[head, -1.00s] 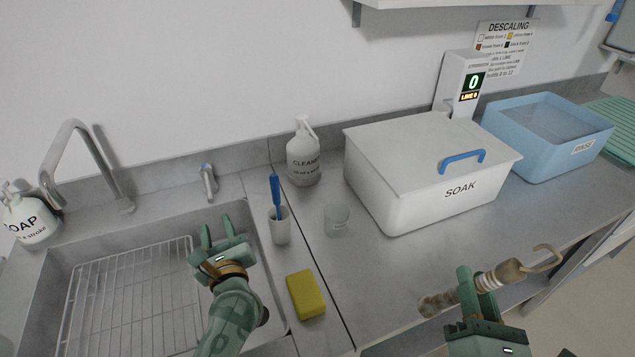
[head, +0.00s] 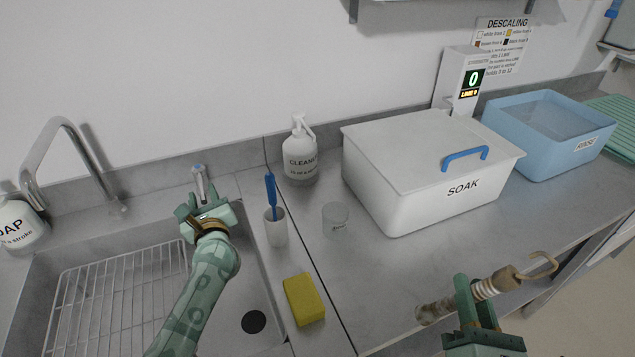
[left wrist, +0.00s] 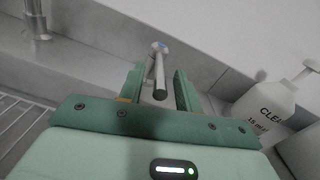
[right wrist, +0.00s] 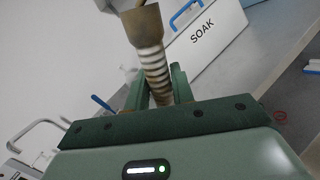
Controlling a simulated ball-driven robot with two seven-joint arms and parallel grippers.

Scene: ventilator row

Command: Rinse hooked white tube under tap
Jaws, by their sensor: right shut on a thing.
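The hooked tube (head: 490,288) is stained brown with a whitish ribbed section and a hook at its right end. My right gripper (head: 466,298) is shut on it, holding it at the counter's front right; its ribbed part also shows in the right wrist view (right wrist: 151,62). The tall curved tap (head: 82,150) stands behind the sink at left, with no water visible. A small lever with a blue top (head: 199,178) stands to its right. My left gripper (head: 203,205) is at this lever; in the left wrist view the lever (left wrist: 159,75) lies between the open fingers, with gaps visible.
The sink (head: 190,320) holds a wire rack (head: 115,300). A brush cup (head: 276,230), yellow sponge (head: 304,299), clear cup (head: 335,218) and cleaner bottle (head: 300,155) stand right of it. The lidded SOAK box (head: 400,190) and blue RINSE tub (head: 550,150) stand farther right.

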